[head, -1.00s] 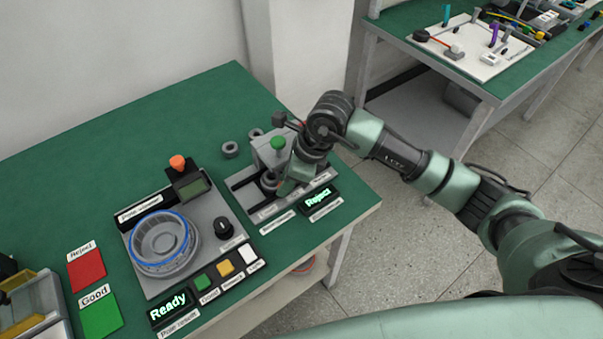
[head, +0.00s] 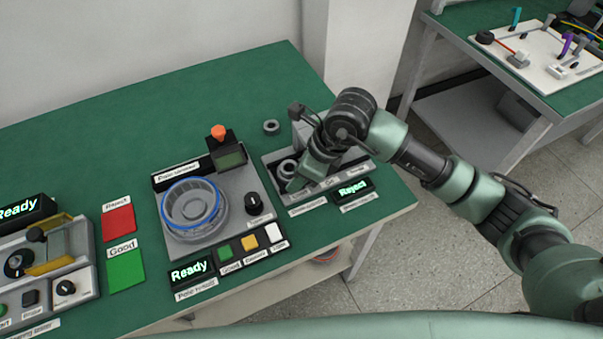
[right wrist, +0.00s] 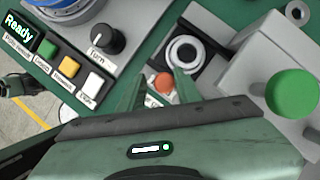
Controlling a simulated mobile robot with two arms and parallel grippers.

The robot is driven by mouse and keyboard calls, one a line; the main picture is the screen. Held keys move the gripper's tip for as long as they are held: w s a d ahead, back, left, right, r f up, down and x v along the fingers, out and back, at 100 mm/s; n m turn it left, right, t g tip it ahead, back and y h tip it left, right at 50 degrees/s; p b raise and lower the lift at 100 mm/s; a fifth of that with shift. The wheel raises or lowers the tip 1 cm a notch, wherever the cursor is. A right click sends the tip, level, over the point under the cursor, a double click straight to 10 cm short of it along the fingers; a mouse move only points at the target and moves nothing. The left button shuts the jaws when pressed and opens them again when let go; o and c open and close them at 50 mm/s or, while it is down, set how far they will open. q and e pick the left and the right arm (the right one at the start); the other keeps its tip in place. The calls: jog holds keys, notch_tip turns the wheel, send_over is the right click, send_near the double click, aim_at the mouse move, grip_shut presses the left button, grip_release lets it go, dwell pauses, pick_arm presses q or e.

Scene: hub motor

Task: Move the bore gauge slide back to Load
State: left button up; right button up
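The bore gauge stands at the right end of the green bench, with a grey base (head: 268,160) and an upright housing that my right arm partly hides. In the right wrist view the housing (right wrist: 244,78) is at the right, with a large green button. A grey ring (head: 287,168) sits on the slide at the left part of the track; it also shows in the right wrist view (right wrist: 184,50). My right gripper (right wrist: 158,74) is low at the slide, its fingers apart on either side of an orange-red knob (right wrist: 163,84). Contact is unclear. My left gripper is out of view.
The gauge's display (head: 352,189) reads Reject. A loose ring (head: 271,126) lies behind the gauge. Left of it are a pole-count fixture (head: 175,238) with a blue-rimmed hub and red (head: 118,219) and green (head: 126,270) mats. The bench's back area is clear.

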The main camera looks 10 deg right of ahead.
jog(key=shift+d+r, duration=0.25)
jog(key=shift+r, duration=0.15)
jog(key=b+v, duration=0.1)
jog(key=v, duration=0.6)
jog(key=shift+a, duration=0.15)
